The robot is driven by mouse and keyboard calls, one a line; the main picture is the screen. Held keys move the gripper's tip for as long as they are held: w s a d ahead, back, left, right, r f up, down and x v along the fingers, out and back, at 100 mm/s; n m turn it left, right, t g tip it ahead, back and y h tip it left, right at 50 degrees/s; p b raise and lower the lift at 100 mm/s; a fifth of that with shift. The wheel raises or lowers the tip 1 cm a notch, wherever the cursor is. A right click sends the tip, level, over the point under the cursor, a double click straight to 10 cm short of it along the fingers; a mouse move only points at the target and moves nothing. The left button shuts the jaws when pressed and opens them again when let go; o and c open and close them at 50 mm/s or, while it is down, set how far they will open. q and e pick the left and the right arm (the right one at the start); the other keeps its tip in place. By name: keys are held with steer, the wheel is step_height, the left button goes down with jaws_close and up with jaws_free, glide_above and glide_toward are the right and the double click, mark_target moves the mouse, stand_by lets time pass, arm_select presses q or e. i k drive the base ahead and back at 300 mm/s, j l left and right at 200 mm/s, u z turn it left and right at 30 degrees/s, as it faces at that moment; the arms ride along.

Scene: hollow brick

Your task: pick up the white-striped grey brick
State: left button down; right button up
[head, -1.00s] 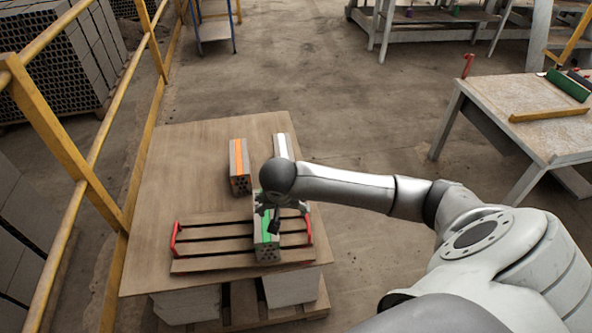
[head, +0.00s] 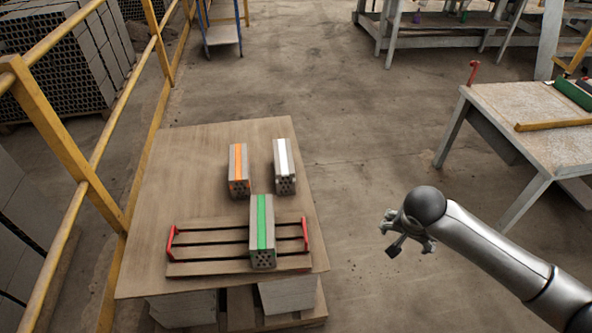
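The white-striped grey brick (head: 284,166) stands on the wooden board at its back right, in full view. The orange-striped brick (head: 238,170) stands to its left. The green-striped brick (head: 262,232) lies across the slatted wooden tray (head: 207,252) with red handles, in front of the other two. My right gripper (head: 391,235) is off the right side of the board, empty and apart from all the bricks. Its fingers look spread. My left gripper is not in view.
The wooden board (head: 180,170) rests on blocks and a pallet. A yellow railing (head: 92,162) runs along its left side. A worktable (head: 535,115) with a yellow bar and green roll stands at the right. Open floor lies between board and worktable.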

mark_target(285, 171)
steer(key=i+j+u, duration=0.15)
steer(key=i+j, duration=0.2)
steer(key=j, duration=0.15)
steer(key=i+j+u, duration=0.2)
steer(key=i+j, duration=0.15)
steer(key=j, duration=0.1)
